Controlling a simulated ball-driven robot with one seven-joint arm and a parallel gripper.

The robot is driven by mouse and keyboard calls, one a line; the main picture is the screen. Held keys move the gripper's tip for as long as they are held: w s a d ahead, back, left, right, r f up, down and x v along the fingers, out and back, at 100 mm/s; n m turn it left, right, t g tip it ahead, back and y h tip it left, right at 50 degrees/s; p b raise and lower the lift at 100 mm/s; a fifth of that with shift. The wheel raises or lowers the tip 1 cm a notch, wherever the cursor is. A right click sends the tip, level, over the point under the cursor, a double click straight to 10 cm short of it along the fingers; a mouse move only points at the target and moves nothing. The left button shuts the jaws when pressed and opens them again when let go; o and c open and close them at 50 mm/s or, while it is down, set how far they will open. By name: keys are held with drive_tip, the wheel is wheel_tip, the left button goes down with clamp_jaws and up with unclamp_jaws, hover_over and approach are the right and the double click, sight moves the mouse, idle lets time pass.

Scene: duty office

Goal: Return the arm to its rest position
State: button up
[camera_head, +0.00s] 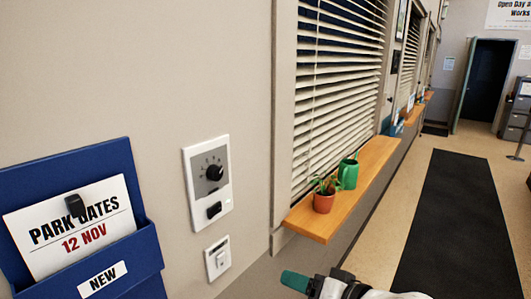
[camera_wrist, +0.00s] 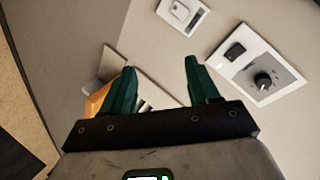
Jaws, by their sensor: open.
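My gripper (camera_wrist: 159,70) shows in the wrist view with its two green fingers apart and nothing between them. In the head view my gripper (camera_head: 295,281) is at the bottom, below the window shelf, with a green fingertip pointing left toward the wall; the rest of the arm runs out of the frame. The wall panel with a black dial (camera_head: 207,184) is up and left of the gripper, not touching it. This panel also shows at the upper right in the wrist view (camera_wrist: 284,68).
A small wall switch (camera_head: 217,258) is below the dial panel. A blue holder (camera_head: 135,265) with a paper hangs at left. A dark floor mat (camera_head: 455,225) lies at right.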

drive_tip(key=s+d+f+g+h, duration=0.35)
drive_tip(key=s+d+f, duration=0.45)
drive_tip(key=s+f, duration=0.35)
drive_tip(key=s+d+f+g+h, duration=0.35)
drive_tip(key=s+d+f, duration=0.35)
drive_tip(key=s+f, duration=0.45)
drive_tip(key=s+d+f+g+h+b, duration=0.1)
drive_tip(key=s+d, duration=0.3)
drive_tip(key=s, duration=0.7)
drive_tip(key=shift+d+f+g+h, duration=0.4)
drive_tip(key=shift+g+h, duration=0.1)
drive_tip(key=shift+h, duration=0.1)
